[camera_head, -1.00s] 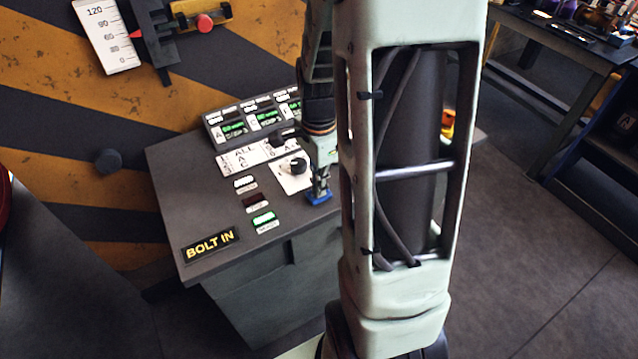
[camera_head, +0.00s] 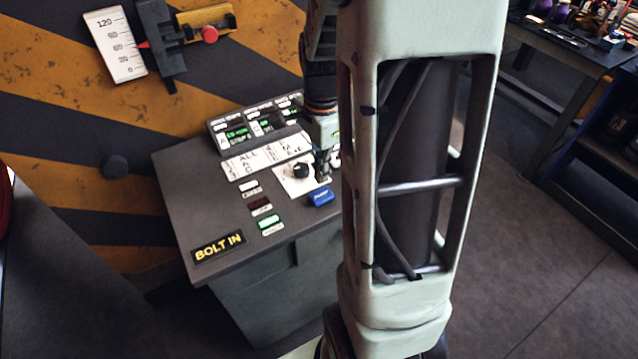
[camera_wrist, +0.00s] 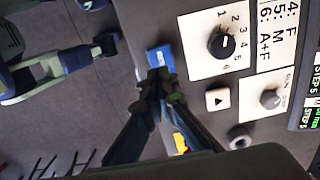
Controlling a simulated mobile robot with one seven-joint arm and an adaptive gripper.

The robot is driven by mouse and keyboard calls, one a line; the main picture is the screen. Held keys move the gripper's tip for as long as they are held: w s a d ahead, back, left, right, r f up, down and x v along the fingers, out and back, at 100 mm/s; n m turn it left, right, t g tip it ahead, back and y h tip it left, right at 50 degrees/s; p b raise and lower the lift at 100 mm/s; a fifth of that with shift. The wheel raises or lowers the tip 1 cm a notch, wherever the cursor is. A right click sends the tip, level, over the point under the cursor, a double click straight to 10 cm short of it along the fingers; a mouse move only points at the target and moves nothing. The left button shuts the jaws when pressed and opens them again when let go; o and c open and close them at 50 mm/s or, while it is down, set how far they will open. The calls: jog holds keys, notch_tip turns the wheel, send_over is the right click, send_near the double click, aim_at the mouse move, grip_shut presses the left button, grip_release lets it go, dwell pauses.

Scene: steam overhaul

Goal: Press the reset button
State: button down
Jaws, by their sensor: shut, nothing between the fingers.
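A small blue button (camera_head: 321,196) with pale lettering too small to read sits on the grey console top (camera_head: 190,185), right of the lamps. It fits the reset button. My gripper (camera_head: 323,172) is shut and empty beside the black rotary knob (camera_head: 300,171), on the far side of the blue button in the head view. In the wrist view the blue button (camera_wrist: 160,57) lies just beyond my dark fingertips (camera_wrist: 158,78). I cannot tell whether they touch it. My arm hides the console's right part in the head view.
White, dark red and green (camera_head: 269,221) lamps line the console's left side. A display panel (camera_head: 258,125) stands at the back. The wrist view shows a triangle-marked button (camera_wrist: 217,99), a second knob (camera_wrist: 270,99) and a grey round part (camera_wrist: 238,137).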

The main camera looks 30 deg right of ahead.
notch_tip(320, 180, up, 7)
jog(key=shift+d, duration=0.15)
dwell(0.7)
